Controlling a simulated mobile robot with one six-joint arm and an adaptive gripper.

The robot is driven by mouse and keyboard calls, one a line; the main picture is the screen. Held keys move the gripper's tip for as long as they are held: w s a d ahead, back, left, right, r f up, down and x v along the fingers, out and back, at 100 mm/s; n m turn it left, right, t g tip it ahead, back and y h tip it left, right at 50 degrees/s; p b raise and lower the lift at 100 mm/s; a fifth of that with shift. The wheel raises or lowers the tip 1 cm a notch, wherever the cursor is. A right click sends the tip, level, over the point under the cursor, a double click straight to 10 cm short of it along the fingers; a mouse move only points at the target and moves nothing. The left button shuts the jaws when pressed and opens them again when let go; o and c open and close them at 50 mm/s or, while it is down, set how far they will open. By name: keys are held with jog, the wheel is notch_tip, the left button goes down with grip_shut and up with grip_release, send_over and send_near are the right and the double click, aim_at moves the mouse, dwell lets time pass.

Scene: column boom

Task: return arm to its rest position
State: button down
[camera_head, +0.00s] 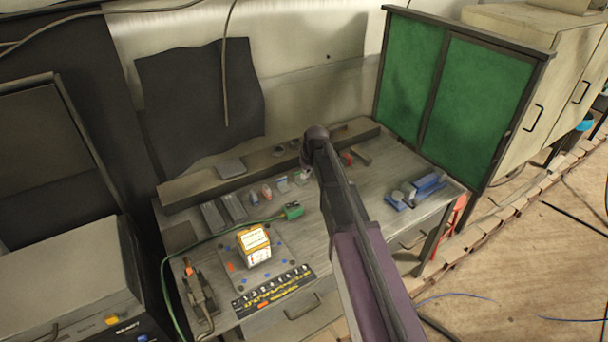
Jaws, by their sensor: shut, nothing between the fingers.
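My arm rises from the bottom of the head view and reaches up and left over the workbench (318,222). Its dark rounded far end stands in front of the bench's back ledge. I cannot make out any fingers of my gripper; it is hidden or out of the picture. No object is seen held by the arm.
A yellow-and-white box (254,246) stands on a plate on the bench, with a green-ended cable (292,211) behind it. Blue parts (416,190) lie at the bench's right. A green panel screen (455,95) stands behind right. Open floor (550,240) lies to the right.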

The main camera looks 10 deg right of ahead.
jog(key=shift+r, duration=0.1)
dwell(0.5)
jog(key=s+d+f+m+g+b, duration=0.1)
jog(key=s+f+m+b, duration=0.1)
jog(key=s, duration=1.1)
jog(key=s+d+f+m+g+h+b, duration=0.1)
jog(key=s+f+m+g+b, duration=0.1)
jog(key=s, duration=1.2)
jog(key=shift+f+b, duration=0.5)
jog(key=shift+f, duration=0.4)
jog(key=shift+a, duration=0.15)
